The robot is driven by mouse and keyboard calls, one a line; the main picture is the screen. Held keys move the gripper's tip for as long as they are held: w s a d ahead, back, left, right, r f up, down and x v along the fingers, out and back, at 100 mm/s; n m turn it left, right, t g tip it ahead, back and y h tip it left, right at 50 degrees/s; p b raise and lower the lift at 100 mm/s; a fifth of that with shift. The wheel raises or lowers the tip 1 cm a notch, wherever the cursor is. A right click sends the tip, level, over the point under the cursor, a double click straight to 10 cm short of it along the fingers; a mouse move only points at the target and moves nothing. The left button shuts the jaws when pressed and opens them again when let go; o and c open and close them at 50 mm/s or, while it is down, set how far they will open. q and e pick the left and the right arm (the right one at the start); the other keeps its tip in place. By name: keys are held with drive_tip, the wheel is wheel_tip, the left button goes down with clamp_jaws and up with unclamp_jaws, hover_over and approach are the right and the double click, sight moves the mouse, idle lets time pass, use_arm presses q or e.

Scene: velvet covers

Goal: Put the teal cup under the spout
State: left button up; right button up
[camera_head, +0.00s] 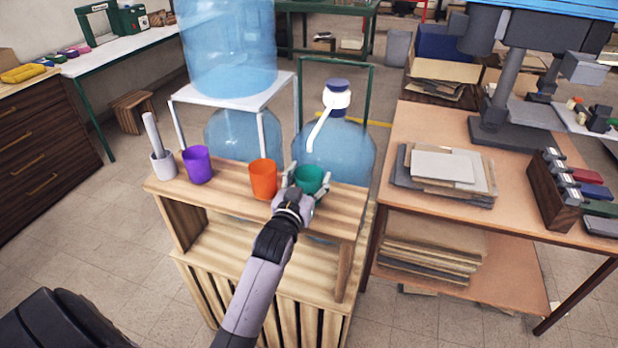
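The teal cup (309,178) stands upright, or nearly so, at the right part of a wooden stand. Its lower part is partly hidden by my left gripper (305,188). The gripper's fingers flank the cup on its left and right; I cannot tell whether they press on it. The white spout (316,131) comes from a pump on a blue water bottle (348,152) behind the stand. Its tip appears just above and behind the cup; the depth between them is unclear. My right gripper is not in view.
An orange cup (263,180) stands close left of my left gripper. A purple cup (197,165) and a white holder (163,165) are further left on the stand (228,184). A workbench (430,215) with folders is at the right.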

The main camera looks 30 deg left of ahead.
use_arm(q)
drive_tip(key=o, duration=0.4)
drive_tip(key=shift+c, duration=0.2)
drive_tip(key=v, duration=1.2)
drive_tip(key=s+d+f+m+g+h, duration=0.25)
drive_tip(key=s+d+f+g, duration=0.35)
drive_tip(key=f, duration=0.4)
drive_tip(key=s+d+f+m+g+h, duration=0.1)
drive_tip(key=s+d+f+g, duration=0.2)
drive_tip(key=s, duration=0.5)
drive_tip(key=s+d+f+m+g+h, duration=0.1)
drive_tip(key=s+d+f+g, duration=0.15)
drive_tip(key=s+g, duration=0.35)
drive_tip(key=s+f, duration=0.2)
drive_tip(key=f, duration=1.2)
drive_tip(key=s+f, duration=0.2)
drive_tip(key=f, duration=1.2)
drive_tip(key=s+a+f, duration=0.1)
drive_tip(key=s+f, duration=0.6)
drive_tip(key=s, duration=0.1)
drive_tip(key=s+a+f+g, duration=0.1)
drive_tip(key=s+a+f, duration=0.1)
drive_tip(key=s+f, duration=0.6)
drive_tip(key=shift+a+f+m, duration=0.25)
drive_tip(key=shift+a+m, duration=0.05)
drive_tip(key=shift+m, duration=0.05)
